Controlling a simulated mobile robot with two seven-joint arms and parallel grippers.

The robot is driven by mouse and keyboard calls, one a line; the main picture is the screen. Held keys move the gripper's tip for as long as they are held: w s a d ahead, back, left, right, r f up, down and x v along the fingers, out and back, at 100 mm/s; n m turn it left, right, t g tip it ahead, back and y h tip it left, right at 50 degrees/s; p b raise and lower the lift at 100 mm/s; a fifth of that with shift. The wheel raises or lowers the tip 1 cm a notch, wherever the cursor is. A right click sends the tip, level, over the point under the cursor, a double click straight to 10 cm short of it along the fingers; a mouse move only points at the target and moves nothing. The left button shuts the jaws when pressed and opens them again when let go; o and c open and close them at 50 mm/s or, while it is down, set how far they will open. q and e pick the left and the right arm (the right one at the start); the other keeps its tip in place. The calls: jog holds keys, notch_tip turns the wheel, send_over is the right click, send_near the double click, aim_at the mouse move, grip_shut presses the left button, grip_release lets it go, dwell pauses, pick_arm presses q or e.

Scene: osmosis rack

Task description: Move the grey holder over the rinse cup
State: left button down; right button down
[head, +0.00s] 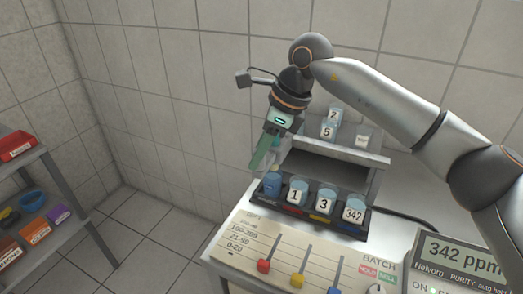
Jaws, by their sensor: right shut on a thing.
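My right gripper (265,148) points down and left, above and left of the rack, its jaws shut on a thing. What shows at its tip is a long green piece with a small grey part beside it; I take this as the grey holder, though its shape is mostly hidden. A blue cup (273,181) stands at the left end of the front row, just below the green tip and apart from it. It may be the rinse cup; I can read no label on it. My left gripper is not in view.
A panel with sliders (295,258) and a meter (463,260) are in front. Shelves (52,195) are at left.

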jog(key=shift+w+a+r, duration=0.1)
jog(key=shift+a+r, duration=0.05)
jog(key=shift+a, duration=0.1)
dwell(0.3)
jog(key=c, duration=0.8)
grip_release()
jog(key=shift+a, duration=0.15)
jog(key=shift+c, duration=0.2)
jog(key=shift+o, duration=1.1)
jog(key=v, duration=1.2)
jog(key=shift+d, duration=0.25)
